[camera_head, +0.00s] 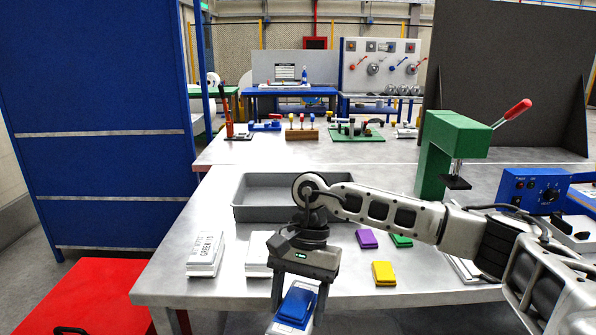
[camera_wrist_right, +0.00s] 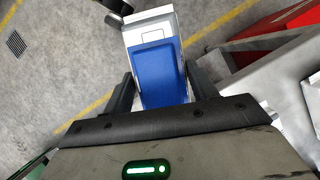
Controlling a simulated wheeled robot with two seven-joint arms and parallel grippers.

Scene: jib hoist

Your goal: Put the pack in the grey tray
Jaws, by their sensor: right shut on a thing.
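My right gripper (camera_head: 298,297) is shut on a pack with a blue top (camera_head: 296,304) and a white body, held at the table's front edge. The pack also shows between the fingers in the right wrist view (camera_wrist_right: 157,72), with floor behind it. The grey tray (camera_head: 247,213) lies on the table behind my right gripper, and my arm covers part of its right side. The part of the tray's inside that shows looks empty. My left gripper is not in view.
White packs (camera_head: 206,253) lie on the table at left. Purple (camera_head: 367,239), green (camera_head: 401,241) and yellow (camera_head: 384,273) packs lie right of my gripper. A green press (camera_head: 446,145) and a blue control box (camera_head: 534,188) stand at right. A red box (camera_head: 85,296) is at lower left.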

